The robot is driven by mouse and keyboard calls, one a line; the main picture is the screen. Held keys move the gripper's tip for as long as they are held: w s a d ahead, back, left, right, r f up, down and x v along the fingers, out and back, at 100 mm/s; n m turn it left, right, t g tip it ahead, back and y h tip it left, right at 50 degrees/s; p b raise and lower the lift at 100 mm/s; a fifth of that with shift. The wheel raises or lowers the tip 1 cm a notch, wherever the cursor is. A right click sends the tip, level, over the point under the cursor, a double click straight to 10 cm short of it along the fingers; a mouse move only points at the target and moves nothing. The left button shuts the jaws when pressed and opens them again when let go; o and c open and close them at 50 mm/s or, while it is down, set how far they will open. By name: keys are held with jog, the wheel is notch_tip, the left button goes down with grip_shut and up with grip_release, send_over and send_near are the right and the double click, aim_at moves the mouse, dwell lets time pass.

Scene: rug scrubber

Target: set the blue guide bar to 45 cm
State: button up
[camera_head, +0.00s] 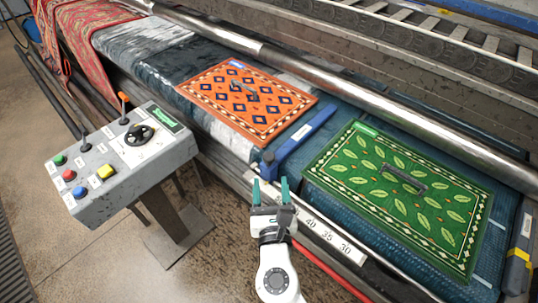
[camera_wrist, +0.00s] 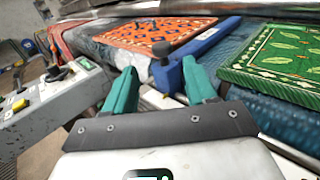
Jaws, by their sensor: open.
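The blue guide bar (camera_head: 302,138) lies across the dark blue belt between the orange rug and the green rug. At its near end is a dark round knob (camera_head: 268,157), which also shows in the wrist view (camera_wrist: 161,49). A white scale strip (camera_head: 330,240) on the front rail reads 40, 35, 30; the part further left is hidden behind my gripper. The bar's near end lies left of the 40 mark. My gripper (camera_head: 270,187) is open and empty, its teal fingers pointing at the knob from the front, apart from it. In the wrist view the knob shows between the fingertips.
The orange rug (camera_head: 246,101) lies left of the bar and the green rug (camera_head: 400,196) right of it. A steel roller (camera_head: 330,80) runs behind them. A grey control box (camera_head: 130,160) with buttons and levers stands at left.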

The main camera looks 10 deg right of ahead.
aim_at(269, 160)
jog(key=w, duration=0.3)
jog(key=w+d, duration=0.1)
jog(key=w, duration=0.5)
jog(key=shift+w+d+p, duration=0.2)
jog(key=shift+w+p, duration=0.1)
jog(key=shift+w, duration=0.05)
jog(key=shift+c, duration=0.3)
jog(key=shift+r, duration=0.1)
grip_shut()
